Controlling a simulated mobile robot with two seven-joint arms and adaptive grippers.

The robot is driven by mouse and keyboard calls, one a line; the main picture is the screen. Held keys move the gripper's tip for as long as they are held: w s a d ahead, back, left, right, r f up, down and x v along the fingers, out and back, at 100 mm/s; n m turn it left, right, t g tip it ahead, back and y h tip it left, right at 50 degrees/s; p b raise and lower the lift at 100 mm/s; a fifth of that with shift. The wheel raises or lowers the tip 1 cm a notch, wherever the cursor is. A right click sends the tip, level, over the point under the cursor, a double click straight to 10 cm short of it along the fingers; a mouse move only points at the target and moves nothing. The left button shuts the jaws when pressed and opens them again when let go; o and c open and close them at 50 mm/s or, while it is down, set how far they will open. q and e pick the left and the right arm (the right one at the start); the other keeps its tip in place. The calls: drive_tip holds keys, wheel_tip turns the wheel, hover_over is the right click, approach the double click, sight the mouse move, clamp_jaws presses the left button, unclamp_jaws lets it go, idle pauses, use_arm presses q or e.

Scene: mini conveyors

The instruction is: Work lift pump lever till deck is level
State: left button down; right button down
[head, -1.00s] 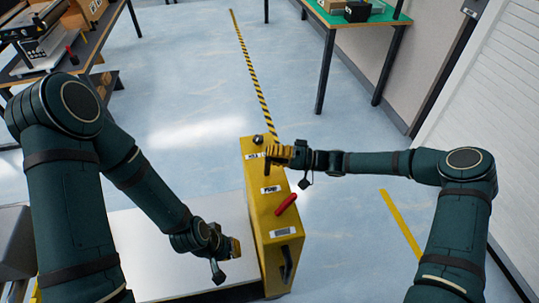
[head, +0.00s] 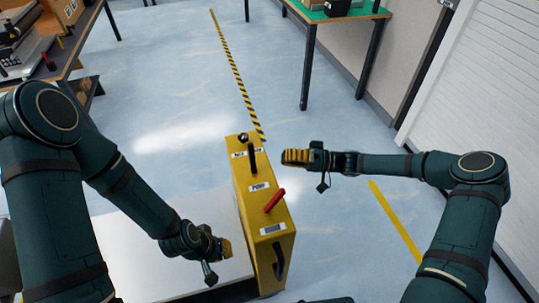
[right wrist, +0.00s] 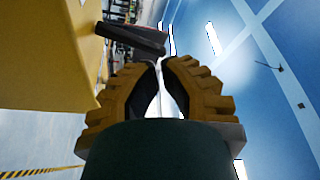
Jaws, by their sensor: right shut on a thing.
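The yellow pump box (head: 262,210) stands at centre with a "PUMP" label. A black lever (head: 252,160) stands up from its top, and a red handle (head: 274,201) sits nearer me. My right gripper (head: 285,157) is right of the lever and apart from it. In the right wrist view its fingertips (right wrist: 160,64) come together; what they hold cannot be made out. The black lever (right wrist: 135,38) shows just beyond them. My left gripper (head: 228,248) hangs over the pale deck (head: 150,230), left of the box; its opening is unclear. My left arm hides part of the deck.
A green-topped table (head: 340,12) stands at the back right, and a cluttered bench (head: 60,60) at the back left. A striped floor line (head: 236,75) runs away behind the box. The floor right of the box is clear up to a yellow line (head: 395,222).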

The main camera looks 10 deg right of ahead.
drive_tip(key=d, duration=0.3)
drive_tip(key=shift+s+d+f, duration=0.2)
drive_tip(key=shift+f, duration=0.05)
idle(0.8)
